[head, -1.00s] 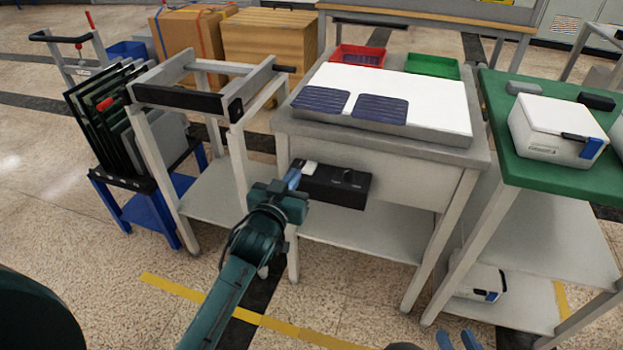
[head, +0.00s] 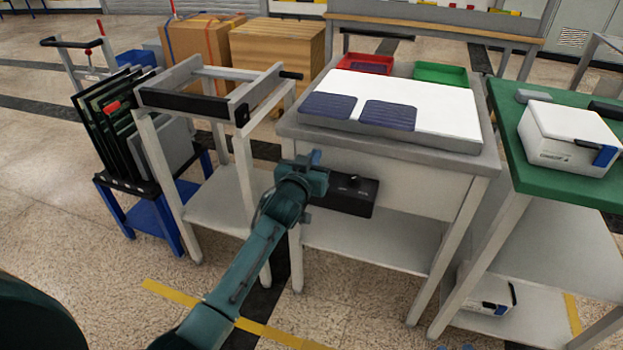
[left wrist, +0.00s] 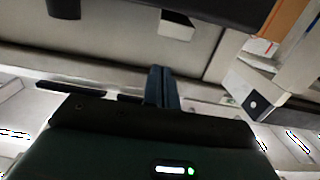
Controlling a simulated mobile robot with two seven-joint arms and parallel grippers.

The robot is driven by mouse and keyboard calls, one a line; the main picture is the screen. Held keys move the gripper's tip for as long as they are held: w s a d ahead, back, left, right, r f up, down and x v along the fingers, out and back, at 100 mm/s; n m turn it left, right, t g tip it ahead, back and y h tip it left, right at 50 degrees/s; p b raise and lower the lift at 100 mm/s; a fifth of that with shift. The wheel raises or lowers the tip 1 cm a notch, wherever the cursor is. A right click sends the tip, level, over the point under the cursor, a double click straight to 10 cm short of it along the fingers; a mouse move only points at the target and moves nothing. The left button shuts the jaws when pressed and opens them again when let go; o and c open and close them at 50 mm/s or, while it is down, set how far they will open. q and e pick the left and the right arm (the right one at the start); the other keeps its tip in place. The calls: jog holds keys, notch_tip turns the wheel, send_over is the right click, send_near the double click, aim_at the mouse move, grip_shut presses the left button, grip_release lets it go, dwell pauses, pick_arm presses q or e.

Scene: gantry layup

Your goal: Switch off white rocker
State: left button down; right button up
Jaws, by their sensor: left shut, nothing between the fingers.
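The black control box (head: 345,196) is fixed to the front of the layup table, with a dark knob (head: 355,181) on it. In the head view my left gripper (head: 316,158) is in front of the box's left end and hides the white rocker. In the left wrist view a pale block that looks like the white rocker (left wrist: 177,26) stands out from the dark box (left wrist: 215,10). The shut, empty left fingers (left wrist: 160,76) point towards it, with a gap in the picture. The rocker's tilt is not clear.
The layup table (head: 400,165) carries a white sheet and two dark blue panels (head: 388,115). A grey frame stand (head: 205,100) is close on the left. A green-topped bench (head: 555,185) with a white case (head: 568,138) stands right. Open floor lies in front.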

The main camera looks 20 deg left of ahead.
pick_arm(q)
jog(key=f, duration=0.1)
jog(key=s+f, duration=0.1)
jog(key=shift+s+f, duration=0.1)
jog(key=shift+f, duration=0.25)
jog(key=shift+s+f+b, duration=0.2)
jog(key=shift+f+b, duration=0.15)
jog(key=shift+f, duration=0.1)
pick_arm(e)
jog(key=shift+w+a+f+n, duration=0.2)
jog(key=shift+a+f+n, duration=0.15)
jog(key=shift+f, duration=0.2)
